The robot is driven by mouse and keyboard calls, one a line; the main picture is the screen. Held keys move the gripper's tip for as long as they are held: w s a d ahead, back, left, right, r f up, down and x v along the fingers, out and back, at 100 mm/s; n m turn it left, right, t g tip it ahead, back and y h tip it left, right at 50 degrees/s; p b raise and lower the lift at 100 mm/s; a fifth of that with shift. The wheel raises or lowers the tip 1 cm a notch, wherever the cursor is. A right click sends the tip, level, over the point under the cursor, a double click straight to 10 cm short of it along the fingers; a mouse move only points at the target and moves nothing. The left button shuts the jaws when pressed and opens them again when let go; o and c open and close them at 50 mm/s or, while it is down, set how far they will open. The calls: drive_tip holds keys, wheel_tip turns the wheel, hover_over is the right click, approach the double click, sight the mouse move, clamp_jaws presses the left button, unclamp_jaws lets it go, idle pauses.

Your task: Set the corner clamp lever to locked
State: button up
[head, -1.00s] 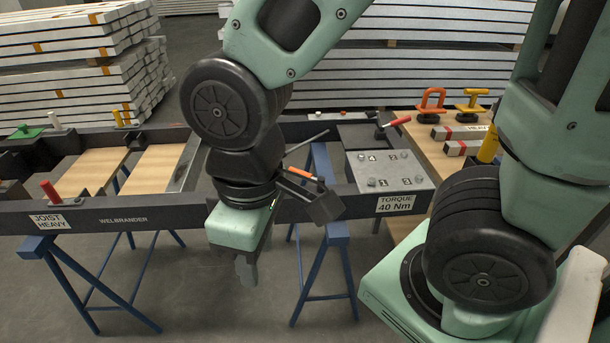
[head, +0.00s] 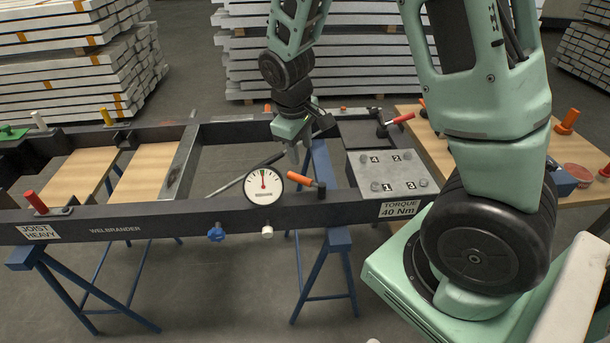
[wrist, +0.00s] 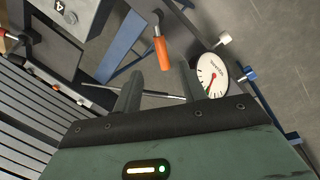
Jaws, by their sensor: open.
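A clamp with a red-handled lever (head: 400,119) stands at the back corner of the dark frame, beyond the grey bolted plate; its handle points up and to the right. It looks like the corner clamp, but I cannot tell its lock state. My gripper (head: 300,153) hangs over the opening of the frame, left of the clamp and apart from it. In the wrist view my gripper (wrist: 160,82) is open, with nothing between its fingers. An orange handle (head: 301,180) at the front rail shows beyond the fingertips in the wrist view (wrist: 161,52).
A round gauge (head: 263,186) stands at the front rail, with a blue knob (head: 216,234) and a white knob (head: 267,231) below. The grey plate (head: 390,172) has several bolts. A wooden bench (head: 440,150) is at right. A red upright lever (head: 36,201) is at front left.

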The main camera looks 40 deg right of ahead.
sight(305, 179)
drive_tip(key=f, duration=0.3)
drive_tip(key=d+f, duration=0.1)
drive_tip(key=f, duration=0.3)
drive_tip(key=d+f, duration=0.1)
drive_tip(key=f, duration=0.2)
drive_tip(key=shift+w+f, duration=0.35)
drive_tip(key=shift+f, duration=0.05)
drive_tip(key=shift+c, duration=0.2)
clamp_jaws()
